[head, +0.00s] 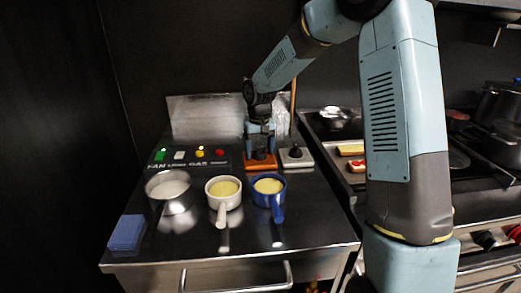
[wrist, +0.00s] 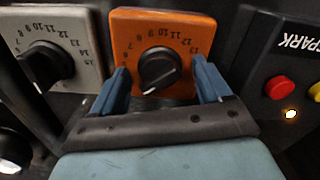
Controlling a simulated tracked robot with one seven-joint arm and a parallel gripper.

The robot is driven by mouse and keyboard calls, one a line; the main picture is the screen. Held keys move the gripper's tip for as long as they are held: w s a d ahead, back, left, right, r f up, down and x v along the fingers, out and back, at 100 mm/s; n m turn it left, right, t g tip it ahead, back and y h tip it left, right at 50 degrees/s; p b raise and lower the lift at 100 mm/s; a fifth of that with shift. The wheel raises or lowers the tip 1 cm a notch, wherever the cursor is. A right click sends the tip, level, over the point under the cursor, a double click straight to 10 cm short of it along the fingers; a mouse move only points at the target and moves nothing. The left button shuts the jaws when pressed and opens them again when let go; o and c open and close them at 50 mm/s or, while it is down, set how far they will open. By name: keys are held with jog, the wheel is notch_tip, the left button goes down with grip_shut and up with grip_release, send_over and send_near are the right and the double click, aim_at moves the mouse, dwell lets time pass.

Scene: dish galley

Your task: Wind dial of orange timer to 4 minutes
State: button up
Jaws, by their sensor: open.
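The orange timer (head: 264,165) stands at the back of the steel counter, under my gripper (head: 260,140). A pale mark on the dial points to the lower left; the numeral there cannot be read. My gripper (wrist: 162,70) is open, with one blue finger on each side of the dial. Gaps show between fingers and dial, and nothing is gripped. The fingers cover part of the timer's face.
A grey timer (head: 296,157) with its own black dial stands close beside the orange one. A button panel (head: 226,161) lies on the other side. A steel pot (head: 171,192), white pan (head: 223,193) and blue pan (head: 269,190) stand in front. A blue sponge (head: 127,233) lies front left.

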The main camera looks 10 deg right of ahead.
aim_at(260, 148)
jog(key=c, duration=1)
jog(key=shift+n, duration=0.3)
jog(key=o, duration=1)
jog(key=shift+r, duration=0.1)
notch_tip(260, 148, up, 14)
jog(key=shift+f, duration=0.2)
